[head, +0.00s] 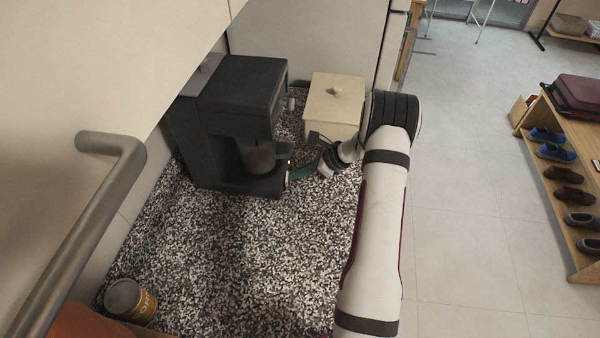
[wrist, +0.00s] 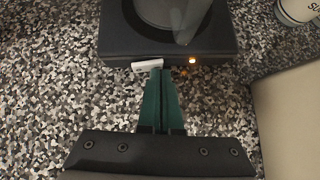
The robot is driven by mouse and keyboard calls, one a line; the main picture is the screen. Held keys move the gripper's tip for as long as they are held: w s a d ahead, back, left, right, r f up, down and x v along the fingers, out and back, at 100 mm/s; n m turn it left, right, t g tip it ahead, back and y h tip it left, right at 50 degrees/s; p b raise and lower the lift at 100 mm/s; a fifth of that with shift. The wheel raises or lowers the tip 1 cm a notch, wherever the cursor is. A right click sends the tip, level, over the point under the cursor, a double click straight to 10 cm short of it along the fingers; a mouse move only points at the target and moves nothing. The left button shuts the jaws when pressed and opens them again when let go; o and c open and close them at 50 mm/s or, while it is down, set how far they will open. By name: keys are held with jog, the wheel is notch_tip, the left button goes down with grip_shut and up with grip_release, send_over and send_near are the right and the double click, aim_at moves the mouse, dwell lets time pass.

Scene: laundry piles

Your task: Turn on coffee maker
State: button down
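The black coffee maker (head: 222,105) stands on the speckled counter, with a glass jug (head: 258,157) on its base. In the wrist view the front of its base (wrist: 115,48) carries a small white switch (wrist: 147,64) and a lit orange light (wrist: 193,61). My gripper (wrist: 162,72) has its green fingers together, with nothing between them. The fingertips are right at the base's front edge, by the switch's right end; I cannot tell whether they touch it. In the head view my gripper (head: 292,174) is low in front of the machine.
A cream box with a knobbed lid (head: 334,103) stands right of the coffee maker, close to my gripper. A can (head: 128,298) is at the counter's near left. A large metal handle (head: 112,180) juts in at left. The middle of the counter (head: 240,250) is clear.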

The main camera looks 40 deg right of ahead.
jog(key=shift+a, duration=0.15)
jog(key=shift+s+a, duration=0.35)
jog(key=shift+s, duration=0.35)
jog(key=s+d, duration=0.1)
jog(key=d, duration=0.1)
jog(key=s+d+r, duration=0.1)
jog(key=s+d, duration=0.1)
jog(key=shift+d, duration=0.1)
jog(key=d+v, duration=0.1)
jog(key=v, duration=0.7)
jog(key=shift+w+r, duration=0.2)
jog(key=shift+w, duration=0.1)
